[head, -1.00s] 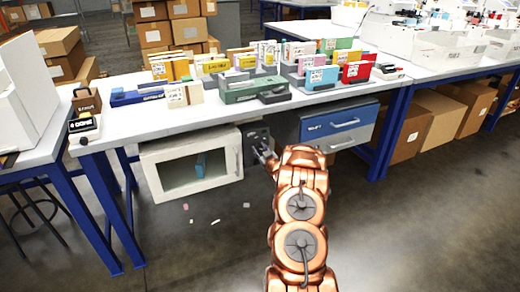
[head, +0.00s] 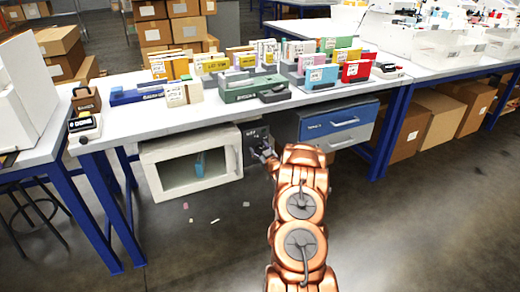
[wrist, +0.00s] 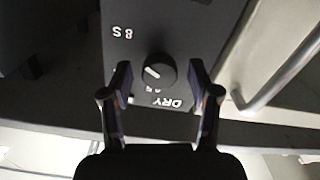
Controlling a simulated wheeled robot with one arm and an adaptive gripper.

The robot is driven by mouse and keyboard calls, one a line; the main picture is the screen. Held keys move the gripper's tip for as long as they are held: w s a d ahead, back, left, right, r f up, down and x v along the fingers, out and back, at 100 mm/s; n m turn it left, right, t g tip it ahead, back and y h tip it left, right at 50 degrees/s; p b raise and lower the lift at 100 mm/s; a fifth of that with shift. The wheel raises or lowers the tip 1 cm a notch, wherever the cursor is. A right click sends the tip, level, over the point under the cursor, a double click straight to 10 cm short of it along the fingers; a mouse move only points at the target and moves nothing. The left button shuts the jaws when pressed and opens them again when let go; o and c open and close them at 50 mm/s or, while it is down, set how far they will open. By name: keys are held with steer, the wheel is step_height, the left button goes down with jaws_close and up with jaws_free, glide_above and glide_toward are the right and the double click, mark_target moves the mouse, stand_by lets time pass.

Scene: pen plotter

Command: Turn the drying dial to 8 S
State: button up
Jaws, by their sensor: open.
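The drying dial (wrist: 155,72) is a round black knob with a white pointer line, on a dark panel (wrist: 185,30) in the wrist view. White "8 S" lettering (wrist: 123,32) is at the panel's upper left, and "DRY" lettering (wrist: 174,102) is below the knob; another small mark beside it is partly hidden. The pointer slants and is not aimed straight at either. My gripper (wrist: 160,85) is open, its fingers on either side of and just below the knob, with gaps to it. In the head view, my gripper (head: 262,152) is at the dark panel (head: 257,133) under the table.
A white cabinet with a window (head: 190,165) is left of the panel. Blue drawers (head: 340,125) with a metal handle are to the right; a handle (wrist: 285,70) is near my right finger in the wrist view.

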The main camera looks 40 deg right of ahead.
steer(key=v, duration=1.2)
steer(key=shift+w, duration=0.1)
stand_by(0.4)
steer(key=w+a+r+n+g+y, duration=0.1)
steer(key=w+a+r+g+y, duration=0.25)
steer(key=a, duration=0.55)
steer(key=s+a+r+g, duration=0.2)
steer(key=a+g, duration=0.1)
steer(key=a, duration=0.4)
steer(key=s+a+r+g, duration=0.2)
steer(key=a+g, duration=0.1)
steer(key=a, duration=0.4)
steer(key=s+a+r+g+y, duration=0.1)
steer(key=s+a+r+g, duration=0.2)
steer(key=s+a, duration=0.7)
steer(key=s+a+r+g+y, duration=0.1)
steer(key=s+a+r+g, duration=0.45)
steer(key=s, duration=0.85)
steer(key=s+a+r+g, duration=0.1)
steer(key=s+a+g, duration=0.1)
steer(key=s+a, duration=0.95)
step_height(320, 180, up, 23)
steer(key=s+d+t+p, duration=0.1)
steer(key=s+d+p, duration=0.1)
steer(key=p, duration=2)
